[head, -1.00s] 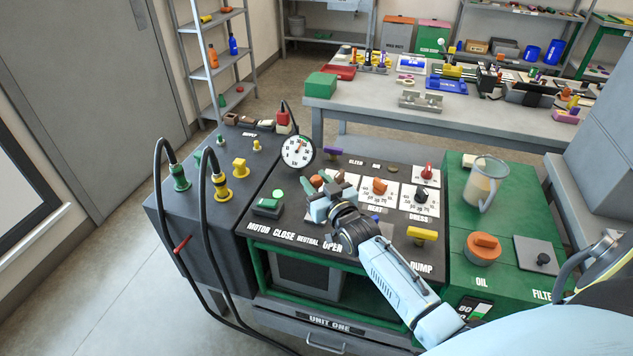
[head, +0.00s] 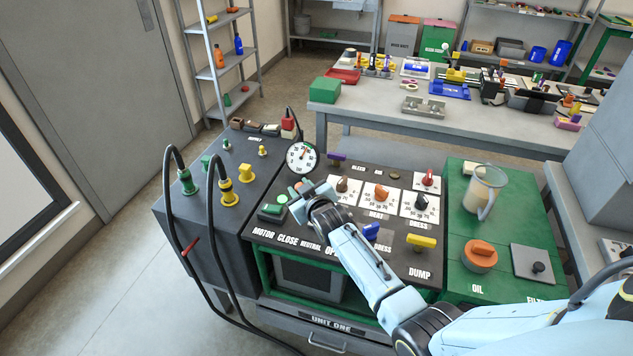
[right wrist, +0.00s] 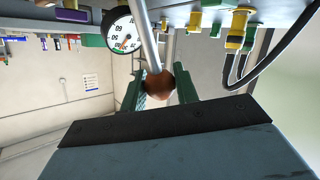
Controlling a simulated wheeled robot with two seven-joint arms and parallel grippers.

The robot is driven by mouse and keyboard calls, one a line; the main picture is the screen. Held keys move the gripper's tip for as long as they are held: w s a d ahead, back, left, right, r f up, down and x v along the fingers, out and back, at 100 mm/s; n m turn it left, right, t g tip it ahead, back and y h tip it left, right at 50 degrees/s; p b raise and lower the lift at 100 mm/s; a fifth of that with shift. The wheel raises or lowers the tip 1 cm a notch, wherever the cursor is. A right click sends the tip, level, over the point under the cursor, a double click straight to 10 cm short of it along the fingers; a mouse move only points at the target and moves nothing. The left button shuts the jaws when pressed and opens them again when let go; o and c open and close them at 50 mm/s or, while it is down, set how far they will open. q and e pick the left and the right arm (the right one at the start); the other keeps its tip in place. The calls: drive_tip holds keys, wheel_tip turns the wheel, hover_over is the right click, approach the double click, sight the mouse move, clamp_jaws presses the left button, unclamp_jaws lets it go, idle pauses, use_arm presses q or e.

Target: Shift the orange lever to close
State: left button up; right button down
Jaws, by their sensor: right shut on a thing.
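The orange lever's round knob (right wrist: 160,83) sits between the two green fingers of my right gripper (right wrist: 160,90) in the right wrist view, with its metal shaft running up from it. My right gripper (head: 303,193) is shut on that knob. In the head view the gripper hides most of the lever; only a bit of the orange knob (head: 298,186) shows at the fingertips. The gripper is over the left part of the black panel (head: 262,229), behind the CLOSE and NEUTRAL labels. My left gripper is not in view.
A green button (head: 272,211) lies just left of the gripper. A round gauge (head: 301,157) stands behind it. A blue lever (head: 370,231) and a yellow handle (head: 421,242) stand to the right. A clear jug (head: 484,190) stands on the green cabinet.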

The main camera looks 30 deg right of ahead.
drive_tip(key=shift+a+f, duration=0.15)
drive_tip(key=c, duration=1.1)
unclamp_jaws()
drive_tip(key=shift+w, duration=0.15)
drive_tip(key=shift+p+v, duration=1.1)
drive_tip(key=shift+v, duration=5.65)
